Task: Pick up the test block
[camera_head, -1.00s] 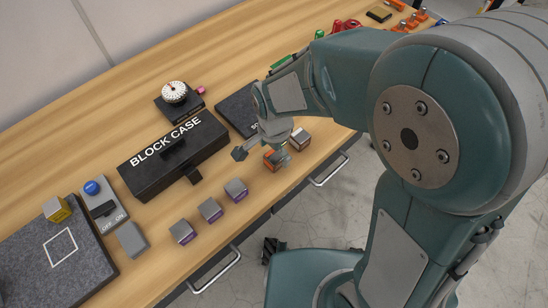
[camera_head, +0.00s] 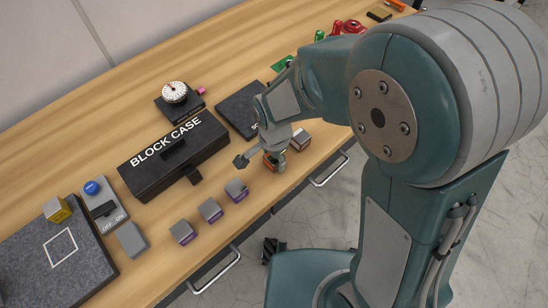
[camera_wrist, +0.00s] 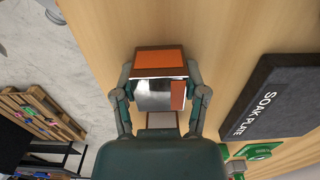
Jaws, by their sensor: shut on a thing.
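The orange-sided block with a shiny metal face (camera_wrist: 158,95) sits between my gripper's fingers in the wrist view. The same orange block (camera_head: 270,164) is partly hidden by my gripper in the head view, near the front edge of the table. My gripper (camera_wrist: 160,88) is shut on it, one finger at each side. In the head view my gripper (camera_head: 264,158) is down at the block. I cannot tell whether the block still touches the table. No label reading "test block" is visible.
Another block (camera_head: 300,141) stands close on the right. Several purple-sided blocks (camera_head: 210,210) line the front left. A black block case (camera_head: 172,160), the dark soak plate (camera_head: 240,110) and a dial device (camera_head: 174,94) lie behind. A grey slab (camera_head: 35,262) is far left.

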